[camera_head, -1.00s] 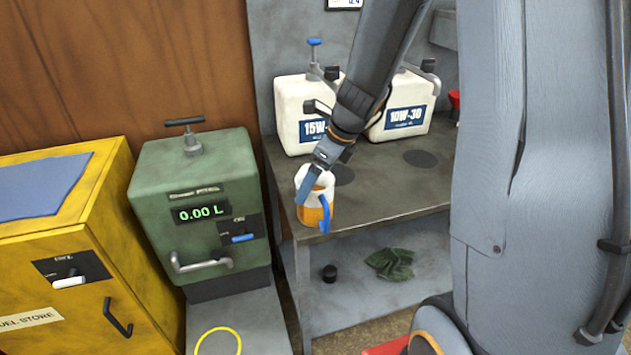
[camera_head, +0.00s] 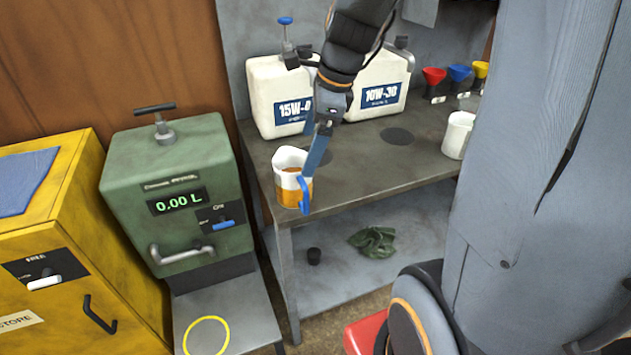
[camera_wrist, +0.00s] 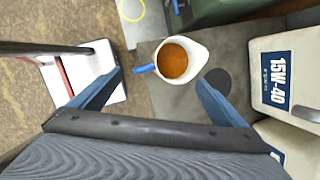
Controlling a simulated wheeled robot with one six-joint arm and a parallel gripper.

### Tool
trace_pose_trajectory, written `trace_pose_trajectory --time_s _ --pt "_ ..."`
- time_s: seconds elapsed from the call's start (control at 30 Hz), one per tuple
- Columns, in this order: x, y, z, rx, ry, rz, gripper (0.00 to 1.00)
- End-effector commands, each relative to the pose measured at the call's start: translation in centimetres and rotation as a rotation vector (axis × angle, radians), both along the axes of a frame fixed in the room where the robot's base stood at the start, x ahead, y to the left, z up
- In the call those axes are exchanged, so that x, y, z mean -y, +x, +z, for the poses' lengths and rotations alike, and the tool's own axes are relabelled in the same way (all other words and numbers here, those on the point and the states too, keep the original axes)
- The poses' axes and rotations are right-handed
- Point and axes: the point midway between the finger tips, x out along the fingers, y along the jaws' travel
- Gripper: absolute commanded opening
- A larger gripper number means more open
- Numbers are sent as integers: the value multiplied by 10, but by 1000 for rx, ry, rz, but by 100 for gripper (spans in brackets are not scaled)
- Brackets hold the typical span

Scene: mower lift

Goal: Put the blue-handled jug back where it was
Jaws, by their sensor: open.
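The blue-handled jug (camera_head: 290,179) stands upright on the front left corner of the grey bench, with amber liquid in it. Its blue handle (camera_head: 305,193) faces the front right. In the wrist view the jug (camera_wrist: 180,60) lies beyond the fingertips, and its blue handle (camera_wrist: 144,69) points left. My gripper (camera_head: 318,150) is open, just right of and above the jug in the head view. In the wrist view its blue fingers (camera_wrist: 160,80) are spread wide with nothing between them.
White oil containers, 15W-40 (camera_head: 272,95) and 10W-30 (camera_head: 378,88), stand behind on the bench (camera_head: 400,170). Dark discs (camera_head: 397,136) mark the bench top. A white jug (camera_head: 458,135) stands right, before coloured funnels (camera_head: 460,75). A green petrol dispenser (camera_head: 170,190) stands left, with a yellow ring (camera_head: 207,336) before it.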

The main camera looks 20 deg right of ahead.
Motion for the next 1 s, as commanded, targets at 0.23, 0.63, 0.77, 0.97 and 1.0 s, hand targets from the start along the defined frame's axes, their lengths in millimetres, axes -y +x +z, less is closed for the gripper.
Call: trace_pose_trajectory --time_s 0.23,0.63,0.77,0.97,1.0 --pt "-15 -53 -37 71 -259 816 95" --pt "-26 -107 -69 140 -470 1810 95" --pt "-26 -111 -71 145 -481 1884 95" --pt "-26 -111 -71 146 -481 1887 95" --pt "-26 -111 -71 145 -480 1887 95"
